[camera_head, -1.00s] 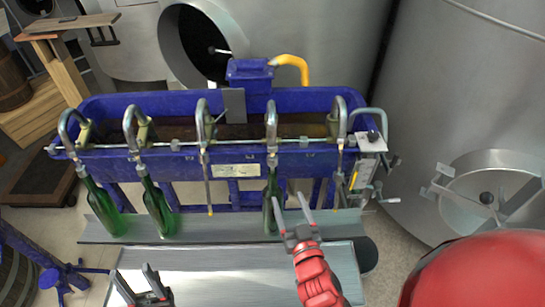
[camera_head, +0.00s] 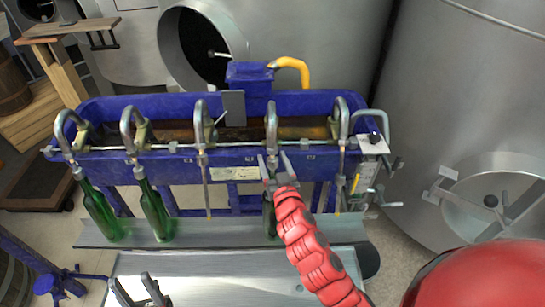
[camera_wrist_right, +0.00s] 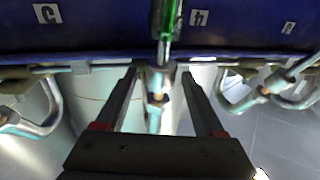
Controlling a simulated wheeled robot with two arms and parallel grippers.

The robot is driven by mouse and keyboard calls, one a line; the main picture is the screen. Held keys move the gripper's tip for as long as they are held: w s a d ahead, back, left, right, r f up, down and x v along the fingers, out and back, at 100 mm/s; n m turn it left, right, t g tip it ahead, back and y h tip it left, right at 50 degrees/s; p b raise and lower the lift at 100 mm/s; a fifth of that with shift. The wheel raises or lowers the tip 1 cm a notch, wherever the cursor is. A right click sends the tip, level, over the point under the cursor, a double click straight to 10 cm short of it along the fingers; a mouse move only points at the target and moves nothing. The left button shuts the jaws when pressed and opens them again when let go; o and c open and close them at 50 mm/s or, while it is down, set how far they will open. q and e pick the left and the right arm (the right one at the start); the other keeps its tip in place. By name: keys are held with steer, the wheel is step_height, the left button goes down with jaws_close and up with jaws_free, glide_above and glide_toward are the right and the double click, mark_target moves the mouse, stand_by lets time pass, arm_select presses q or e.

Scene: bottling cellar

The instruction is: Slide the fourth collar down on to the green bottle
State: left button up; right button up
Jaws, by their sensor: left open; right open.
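The green bottle (camera_head: 269,218) stands upright under the fourth spout, partly hidden by my right arm. Part of its green glass also shows at the top of the right wrist view (camera_wrist_right: 176,22). The fourth collar (camera_wrist_right: 158,76) is a grey metal sleeve on the filling tube; I cannot tell whether it touches the bottle's mouth. My right gripper (camera_head: 273,158) is open at the fourth spout. In the right wrist view its fingers stand either side of the collar, with gaps on both sides. My left gripper (camera_head: 140,291) is open and empty, low over the front metal sheet.
Two other green bottles (camera_head: 103,215) (camera_head: 157,212) stand under the first and second spouts. The third spout's tube (camera_head: 207,190) hangs free. The blue trough (camera_head: 230,160) and its rail lie behind my right gripper. A large steel tank (camera_head: 460,90) is at right.

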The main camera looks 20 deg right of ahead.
steer(key=shift+w, duration=0.35)
steer(key=c, duration=0.8)
steer(key=shift+o, duration=0.2)
steer(key=f+b, duration=0.3)
steer(key=shift+s, duration=0.25)
steer(key=shift+r, duration=0.2)
steer(key=o, duration=0.8)
steer(key=shift+c, duration=0.2)
